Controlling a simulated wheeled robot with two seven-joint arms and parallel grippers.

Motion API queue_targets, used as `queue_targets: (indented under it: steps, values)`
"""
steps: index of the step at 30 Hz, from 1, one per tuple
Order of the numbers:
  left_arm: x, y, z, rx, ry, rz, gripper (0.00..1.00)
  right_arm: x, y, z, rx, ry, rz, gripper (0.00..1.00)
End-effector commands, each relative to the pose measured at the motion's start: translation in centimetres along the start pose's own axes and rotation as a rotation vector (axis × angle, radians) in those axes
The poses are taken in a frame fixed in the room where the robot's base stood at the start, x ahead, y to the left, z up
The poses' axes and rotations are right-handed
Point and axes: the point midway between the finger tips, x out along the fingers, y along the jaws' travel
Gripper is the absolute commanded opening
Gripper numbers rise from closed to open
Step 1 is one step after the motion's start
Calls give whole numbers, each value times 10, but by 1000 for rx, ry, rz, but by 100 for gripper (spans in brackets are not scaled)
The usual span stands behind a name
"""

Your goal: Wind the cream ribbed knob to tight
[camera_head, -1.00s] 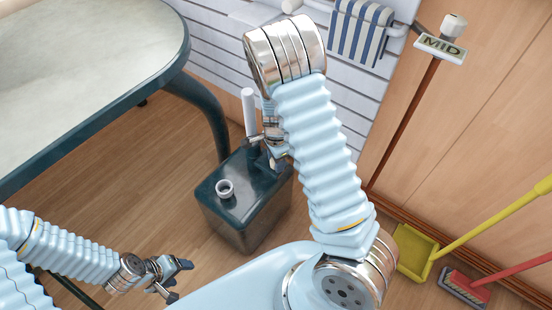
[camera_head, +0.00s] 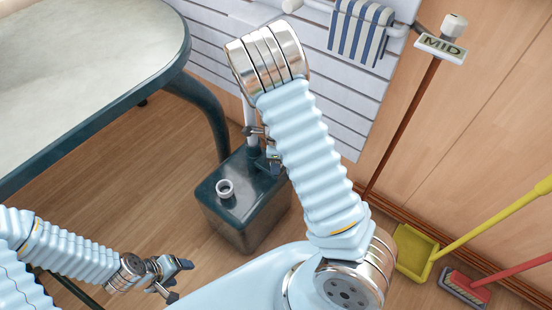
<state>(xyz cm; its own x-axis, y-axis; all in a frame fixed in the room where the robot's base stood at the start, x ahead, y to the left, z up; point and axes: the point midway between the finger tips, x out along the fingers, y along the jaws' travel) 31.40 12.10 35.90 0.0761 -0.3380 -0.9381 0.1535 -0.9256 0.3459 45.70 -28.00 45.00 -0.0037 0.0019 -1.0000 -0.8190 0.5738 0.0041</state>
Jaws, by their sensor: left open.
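A cream knob (camera_head: 454,25) sits at the top of a thin brown pole at the upper right; its ribs are too small to make out. A plate (camera_head: 440,47) just below it reads MID. My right gripper (camera_head: 267,148) is over the back of the dark box, well to the left of the knob and apart from it. The arm partly hides it, and its jaws do not show clearly. My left gripper (camera_head: 172,279) is open and empty at the lower left, far from the knob.
A dark green box (camera_head: 244,222) with a white ring (camera_head: 225,188) stands on the floor. A table (camera_head: 80,70) fills the upper left. A striped towel (camera_head: 360,30) hangs on a rail left of the pole. A yellow dustpan (camera_head: 414,250) and a red brush (camera_head: 465,287) are at the lower right.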

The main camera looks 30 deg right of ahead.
Motion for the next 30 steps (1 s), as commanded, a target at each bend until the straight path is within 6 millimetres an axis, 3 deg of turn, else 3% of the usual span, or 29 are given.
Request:
queue_targets:
  steps: [7,21,30]
  values:
    - [0,0,0,0,0,0,64,-5,-3,0,-1,0,-9,59]
    - [0,0,0,0,0,0,64,-46,-2,1,-2,-1,-7,59]
    - [0,0,0,0,0,0,64,-51,-2,0,0,-1,-6,59]
